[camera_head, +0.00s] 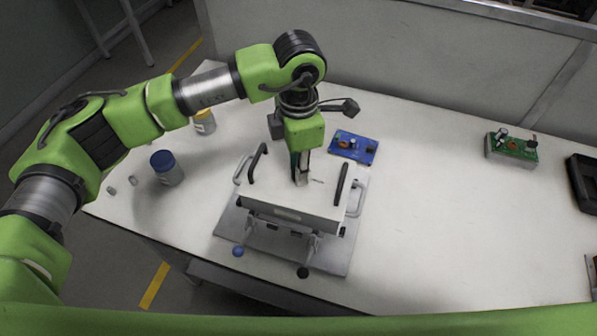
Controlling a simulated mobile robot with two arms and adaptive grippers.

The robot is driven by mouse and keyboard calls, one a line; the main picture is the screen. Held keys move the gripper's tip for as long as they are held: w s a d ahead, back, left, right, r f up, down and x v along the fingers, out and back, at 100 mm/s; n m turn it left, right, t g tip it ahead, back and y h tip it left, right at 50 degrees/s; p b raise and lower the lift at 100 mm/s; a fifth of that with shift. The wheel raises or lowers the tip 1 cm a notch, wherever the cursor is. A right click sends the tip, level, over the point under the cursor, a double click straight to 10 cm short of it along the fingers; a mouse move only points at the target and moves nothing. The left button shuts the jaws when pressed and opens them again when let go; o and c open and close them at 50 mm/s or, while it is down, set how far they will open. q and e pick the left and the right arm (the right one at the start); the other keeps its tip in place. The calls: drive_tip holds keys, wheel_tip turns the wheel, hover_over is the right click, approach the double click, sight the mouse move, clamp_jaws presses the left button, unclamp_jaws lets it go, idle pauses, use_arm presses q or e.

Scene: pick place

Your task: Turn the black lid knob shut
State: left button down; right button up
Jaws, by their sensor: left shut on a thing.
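A white box with a flat lid (275,197) and black handles on its left and right sides stands on a grey base plate (229,222). A black round knob (303,272) is on the end of a rod at the box's front, and a blue one (238,251) is to its left. My left gripper (300,180) points down at the middle of the lid, well behind the front black knob. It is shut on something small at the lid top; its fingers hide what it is. My right gripper is not in view.
A blue circuit board (353,147) lies behind the box. A blue-capped jar (167,168) and a yellow-labelled jar (204,122) stand left. A green board (511,147) and a black case (584,184) lie right. The table (440,230) right of the box is clear.

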use_arm(q)
drive_tip(key=shift+n+b, duration=0.65)
drive_tip(key=shift+n, duration=0.25)
drive_tip(key=c, duration=1.8)
unclamp_jaws()
drive_tip(key=shift+o, duration=0.2)
drive_tip(key=shift+r, duration=0.1)
wheel_tip(320, 180, up, 12)
